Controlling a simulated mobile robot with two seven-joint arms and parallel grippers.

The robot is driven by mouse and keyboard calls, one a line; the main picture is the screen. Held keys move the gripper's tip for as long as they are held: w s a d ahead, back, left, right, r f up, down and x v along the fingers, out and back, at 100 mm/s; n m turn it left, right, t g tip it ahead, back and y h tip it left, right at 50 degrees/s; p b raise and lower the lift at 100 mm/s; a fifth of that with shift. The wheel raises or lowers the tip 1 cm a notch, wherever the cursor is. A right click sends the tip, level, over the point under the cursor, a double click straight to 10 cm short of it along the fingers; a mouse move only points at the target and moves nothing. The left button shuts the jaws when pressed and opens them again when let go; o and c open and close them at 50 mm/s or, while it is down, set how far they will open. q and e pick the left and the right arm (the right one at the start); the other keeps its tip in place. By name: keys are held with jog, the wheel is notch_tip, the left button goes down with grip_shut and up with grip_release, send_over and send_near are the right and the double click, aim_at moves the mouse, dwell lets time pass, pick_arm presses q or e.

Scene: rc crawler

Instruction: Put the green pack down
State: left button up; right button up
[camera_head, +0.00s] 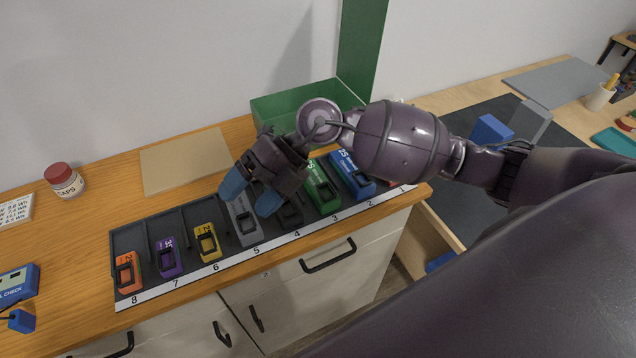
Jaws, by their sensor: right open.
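The green pack (323,190) lies in the dark slotted tray (130,240), in the slot marked 3, between a blue pack (352,176) and a black pack (291,217). My right gripper (251,194) is open, with its blue fingertips pointing down over the grey pack (245,222) at slot 5. It is to the left of the green pack and apart from it. I cannot tell whether the fingertips touch the grey pack. My right arm hides the far right of the tray. My left gripper is not in view.
Orange (127,273), purple (170,258) and yellow (208,242) packs fill slots 8 to 6. A green bin (285,107) stands behind the tray. A cap jar (64,181) and a blue checker (18,286) are at left. A drawer (428,240) is open at right.

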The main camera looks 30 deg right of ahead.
jog(key=w+d+h, duration=0.1)
jog(key=d, duration=0.1)
jog(key=w+d+f+h, duration=0.1)
jog(key=d+h, duration=0.3)
jog(key=shift+w+f, duration=0.4)
jog(key=w+d+r+t+h, duration=0.15)
jog(key=w+d+h, duration=0.35)
jog(key=d, duration=0.5)
jog(key=h, duration=0.1)
send_over(318, 180)
jog(key=shift+m, duration=0.4)
jog(key=f, duration=0.5)
jog(key=shift+w+a+f, duration=0.15)
jog(key=shift+w+f, duration=0.05)
jog(key=shift+w, duration=0.15)
jog(key=f, duration=0.4)
jog(key=shift+s+f, duration=0.1)
jog(key=shift+s, duration=0.25)
jog(key=shift+f, duration=0.55)
jog(key=shift+r, duration=0.1)
jog(key=c, duration=1.3)
